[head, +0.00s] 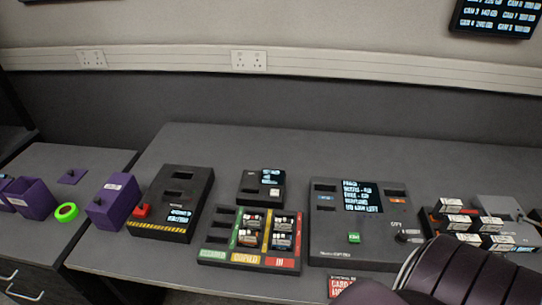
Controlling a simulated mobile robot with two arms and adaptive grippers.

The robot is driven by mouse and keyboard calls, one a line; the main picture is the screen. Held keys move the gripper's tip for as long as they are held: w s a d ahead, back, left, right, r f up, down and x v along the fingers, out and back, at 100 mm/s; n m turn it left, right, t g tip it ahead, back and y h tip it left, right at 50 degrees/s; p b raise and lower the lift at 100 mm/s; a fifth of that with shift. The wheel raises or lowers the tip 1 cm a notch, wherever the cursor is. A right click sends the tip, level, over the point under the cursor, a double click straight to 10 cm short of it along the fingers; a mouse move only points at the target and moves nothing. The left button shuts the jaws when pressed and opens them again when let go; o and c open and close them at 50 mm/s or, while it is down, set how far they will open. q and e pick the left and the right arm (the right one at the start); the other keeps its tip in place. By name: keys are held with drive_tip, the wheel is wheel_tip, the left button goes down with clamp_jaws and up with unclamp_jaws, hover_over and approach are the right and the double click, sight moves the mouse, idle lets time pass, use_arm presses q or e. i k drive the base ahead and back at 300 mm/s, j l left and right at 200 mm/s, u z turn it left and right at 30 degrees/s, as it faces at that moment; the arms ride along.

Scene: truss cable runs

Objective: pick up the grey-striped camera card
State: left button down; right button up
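Several small camera cards stand in a black sorting tray (250,265) with green, yellow and red strips on the middle of the desk. Two cards, an upper one (250,220) and a lower one (246,239), are in its middle column. Two more, an upper one (284,224) and a lower one (282,241), are in its right column, marked "IN". The cards are too small to tell which has grey stripes. My arm (450,275) covers the lower right corner, with its gripper out of view. My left gripper is not in view.
A large black console (335,245) with a screen stands right of the tray, a smaller device (260,190) behind it. A black box with a red button (142,211) and purple bins (113,200) are left. White-labelled blocks (455,222) stand far right. The desk's back strip is clear.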

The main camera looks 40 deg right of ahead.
sight(250, 222)
drive_tip(key=z, duration=1.05)
drive_tip(key=l, duration=0.7)
drive_tip(key=k+l+u, duration=0.15)
drive_tip(key=l, duration=0.55)
